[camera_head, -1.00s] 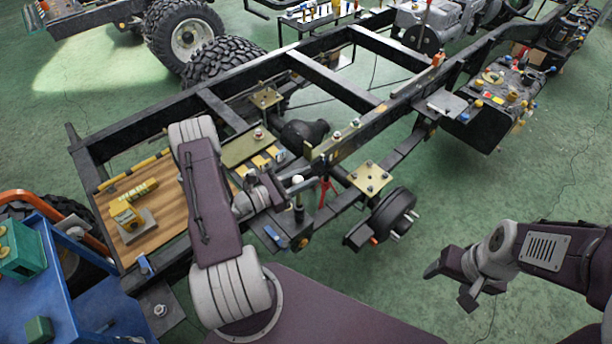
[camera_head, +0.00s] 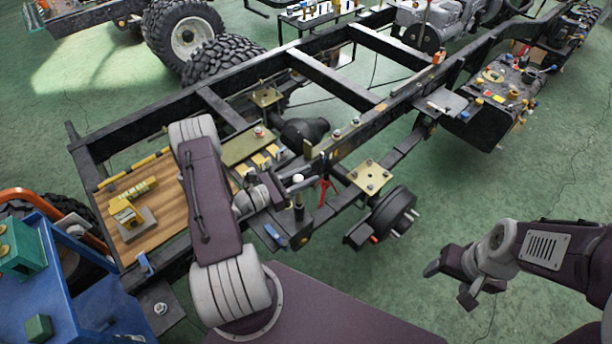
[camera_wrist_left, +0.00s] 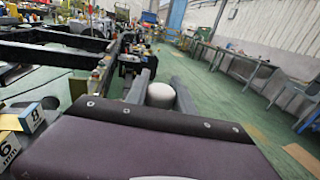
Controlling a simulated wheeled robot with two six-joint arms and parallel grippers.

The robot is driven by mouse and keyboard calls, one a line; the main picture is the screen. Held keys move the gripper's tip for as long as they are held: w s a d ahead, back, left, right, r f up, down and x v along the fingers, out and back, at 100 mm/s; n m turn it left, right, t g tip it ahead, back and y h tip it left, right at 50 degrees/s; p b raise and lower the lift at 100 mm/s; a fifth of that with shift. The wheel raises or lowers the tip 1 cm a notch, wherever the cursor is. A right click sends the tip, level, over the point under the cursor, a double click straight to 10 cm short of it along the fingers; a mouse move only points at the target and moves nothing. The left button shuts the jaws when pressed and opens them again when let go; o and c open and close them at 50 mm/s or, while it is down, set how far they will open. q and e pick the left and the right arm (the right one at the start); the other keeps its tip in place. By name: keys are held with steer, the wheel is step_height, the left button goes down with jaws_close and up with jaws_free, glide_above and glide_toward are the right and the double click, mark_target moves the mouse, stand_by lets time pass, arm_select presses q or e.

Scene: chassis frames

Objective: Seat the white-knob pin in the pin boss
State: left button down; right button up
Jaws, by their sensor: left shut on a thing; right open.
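The white knob of the pin (camera_head: 298,178) shows at the tip of my left gripper (camera_head: 297,186), beside the near chassis rail. In the left wrist view the white knob (camera_wrist_left: 161,95) sits between the two grey fingers of my left gripper (camera_wrist_left: 161,88), which is shut on it. Below the fingers in the head view a dark upright shaft (camera_head: 299,213) shows; I cannot tell whether it is the pin or part of the boss. The pin boss cannot be made out clearly. My right gripper (camera_head: 450,284) is open and empty, above the green floor at the right.
The black chassis frame (camera_head: 330,88) runs from near left to far right. A wooden board (camera_head: 165,232) lies at its near end. A brake drum (camera_head: 392,212) stands right of my left gripper. A blue cart (camera_head: 85,305) is at bottom left.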

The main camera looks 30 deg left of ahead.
arm_select(q)
steer(key=shift+f+b, duration=0.7)
steer(key=shift+f, duration=0.2)
stand_by(0.8)
steer(key=shift+f, duration=0.35)
step_height(320, 180, down, 7)
steer(key=b, duration=0.5)
steer(key=shift+r+b, duration=0.2)
steer(key=shift+b, duration=0.2)
stand_by(2.7)
stand_by(0.4)
steer(key=c, duration=1)
jaws_free()
steer(key=shift+r+p, duration=1.4)
steer(key=shift+r, duration=0.15)
